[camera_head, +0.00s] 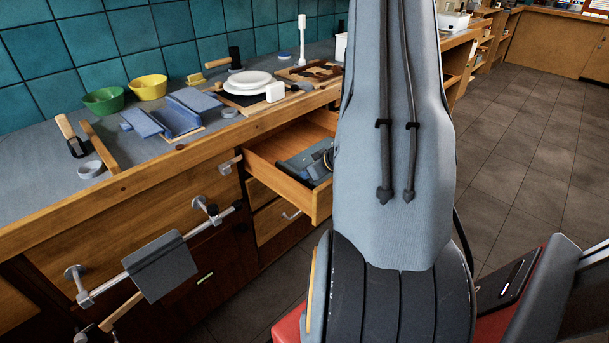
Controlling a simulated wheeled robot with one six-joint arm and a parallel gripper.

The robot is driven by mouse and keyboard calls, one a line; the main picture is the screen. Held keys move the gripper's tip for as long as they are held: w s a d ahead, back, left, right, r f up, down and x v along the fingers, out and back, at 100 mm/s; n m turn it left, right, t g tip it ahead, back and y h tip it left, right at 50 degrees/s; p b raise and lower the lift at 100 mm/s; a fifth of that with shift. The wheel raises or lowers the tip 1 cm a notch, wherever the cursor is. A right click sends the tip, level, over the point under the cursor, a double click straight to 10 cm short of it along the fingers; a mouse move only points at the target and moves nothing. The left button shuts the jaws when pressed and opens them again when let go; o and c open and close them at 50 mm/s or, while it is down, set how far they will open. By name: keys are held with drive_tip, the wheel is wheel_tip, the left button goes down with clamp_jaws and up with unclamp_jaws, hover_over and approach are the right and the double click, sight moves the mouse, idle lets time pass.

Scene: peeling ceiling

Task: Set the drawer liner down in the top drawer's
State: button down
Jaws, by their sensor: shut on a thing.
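The top drawer (267,175) is pulled open below the counter, its wooden front and side wall showing. Inside lies a grey-blue thing (296,163) with small dark and yellowish parts beside it. I cannot tell whether any of this is the drawer liner. My own large grey arm link stands in front and covers the right part of the drawer. My gripper is not visible, and neither is anything it holds.
The counter (50,194) holds a green bowl (104,100), a yellow bowl (148,87), blue trays (180,117) and white plates (248,81). Open floor (530,150) lies to the right.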

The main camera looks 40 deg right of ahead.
drive_tip(key=shift+f, duration=0.35)
drive_tip(key=c, duration=1.5)
unclamp_jaws()
drive_tip(key=shift+o, duration=0.2)
drive_tip(key=shift+v, duration=3.95)
